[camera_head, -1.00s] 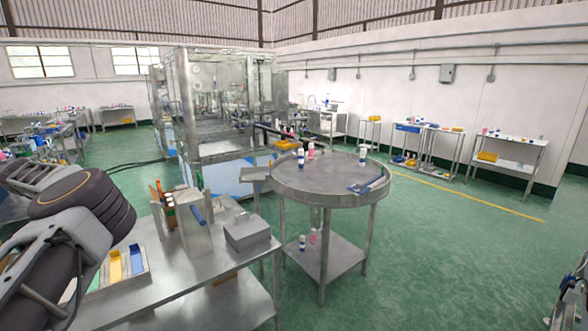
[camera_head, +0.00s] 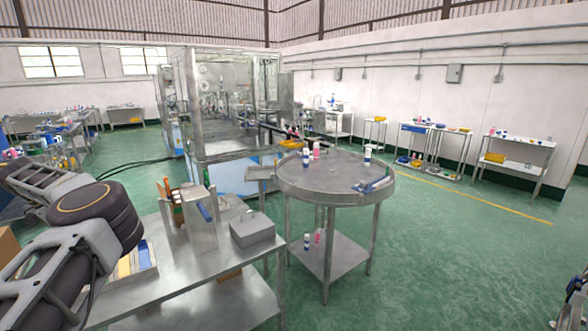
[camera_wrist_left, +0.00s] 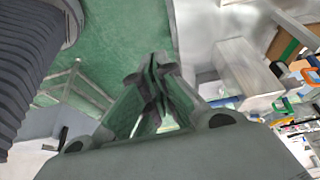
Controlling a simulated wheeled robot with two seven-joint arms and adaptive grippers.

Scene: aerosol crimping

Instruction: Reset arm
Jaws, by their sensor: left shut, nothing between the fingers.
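My left arm comes in from the left edge of the head view, raised beside the near workbench (camera_head: 185,282). In the left wrist view my left gripper (camera_wrist_left: 158,78) has its fingertips together with nothing between them. Green floor shows behind the fingertips, and bench items show at the right. At the right edge of the head view a dark part is cut off by the frame; it looks like my right gripper (camera_head: 575,291), and its fingers cannot be made out.
The near bench holds a metal holder (camera_head: 200,222), a grey box (camera_head: 251,229) and a tray (camera_head: 137,268) of coloured pieces. A round metal table (camera_head: 335,186) with several small bottles stands beyond. A glass-walled machine (camera_head: 222,110) is behind. Green floor at right is clear.

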